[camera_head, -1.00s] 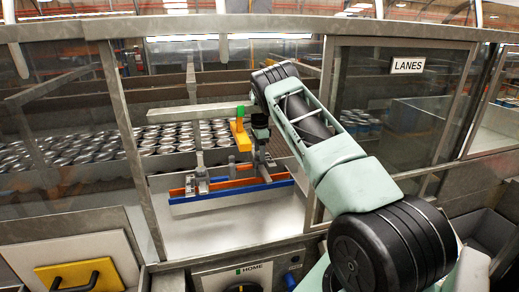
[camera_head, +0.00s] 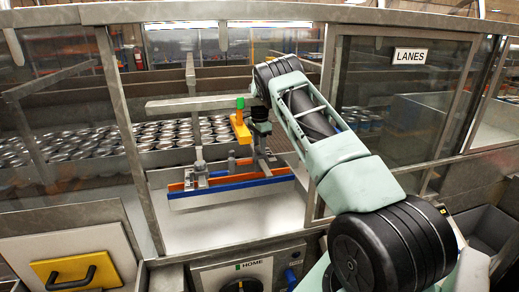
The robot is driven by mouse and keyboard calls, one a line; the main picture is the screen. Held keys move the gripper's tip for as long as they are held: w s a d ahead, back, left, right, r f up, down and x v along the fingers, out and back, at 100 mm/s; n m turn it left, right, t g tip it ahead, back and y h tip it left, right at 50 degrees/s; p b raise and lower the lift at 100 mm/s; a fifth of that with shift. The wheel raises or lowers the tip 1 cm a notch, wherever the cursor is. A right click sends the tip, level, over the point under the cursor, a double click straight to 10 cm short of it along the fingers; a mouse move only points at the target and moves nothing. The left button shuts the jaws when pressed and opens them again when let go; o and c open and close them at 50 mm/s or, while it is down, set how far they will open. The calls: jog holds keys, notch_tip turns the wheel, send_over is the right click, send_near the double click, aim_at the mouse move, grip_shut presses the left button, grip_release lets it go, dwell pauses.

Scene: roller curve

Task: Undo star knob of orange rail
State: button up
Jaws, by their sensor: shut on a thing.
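The orange rail (camera_head: 287,171) lies behind the blue rail (camera_head: 225,193) in the opening of the guarded machine, with a grey bracket and post (camera_head: 198,172) at the left. My gripper (camera_head: 262,153) reaches down through the opening to the right part of the rails. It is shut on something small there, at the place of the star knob. The knob itself is hidden by the fingers and too small to make out. A yellow block with a green top (camera_head: 240,130) stands just left of my gripper.
Many cans (camera_head: 165,137) stand behind the rails. A grey beam (camera_head: 190,104) crosses above them. Window frames flank the opening, with a LANES sign (camera_head: 410,56) at right.

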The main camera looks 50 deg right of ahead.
jog(key=shift+o, duration=0.2)
jog(key=n+b, duration=0.3)
jog(key=n, duration=0.3)
jog(key=n+b, duration=0.1)
jog(key=n, duration=0.3)
jog(key=shift+f, duration=0.1)
jog(key=n, duration=0.3)
jog(key=shift+n+b, duration=0.35)
jog(key=shift+n, duration=0.05)
jog(key=n, duration=0.5)
jog(key=shift+s+f, duration=0.1)
jog(key=n, duration=0.5)
jog(key=shift+f, duration=0.1)
